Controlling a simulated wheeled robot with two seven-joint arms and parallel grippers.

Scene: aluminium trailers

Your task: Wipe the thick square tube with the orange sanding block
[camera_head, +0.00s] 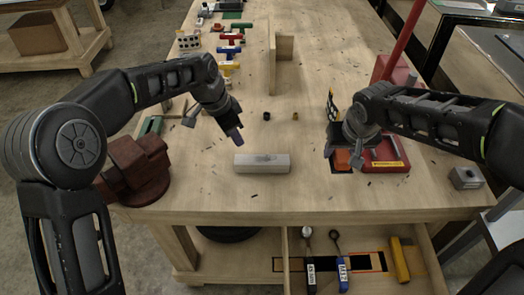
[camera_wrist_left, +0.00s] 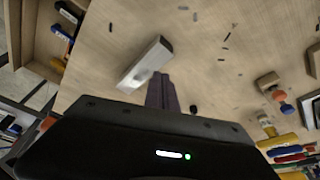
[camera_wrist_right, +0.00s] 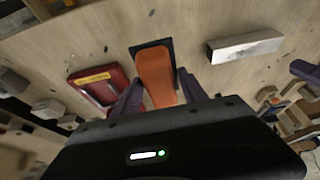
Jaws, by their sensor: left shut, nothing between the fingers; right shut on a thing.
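The thick square tube (camera_head: 262,163) is a pale grey metal bar lying on the wooden table in front of me. My left gripper (camera_head: 236,136) is shut and empty, above the table just behind and left of the tube. The orange sanding block (camera_wrist_right: 156,74) is between the fingers of my right gripper (camera_wrist_right: 157,98), which is shut on it, to the right of the tube.
A red case (camera_head: 396,155) with a yellow label lies right of my right gripper. A reddish-brown vise (camera_head: 133,170) stands at the table's left edge. An open drawer (camera_head: 295,262) below holds tools. A wooden upright (camera_head: 272,60) stands farther back. Small dark scraps lie around the tube.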

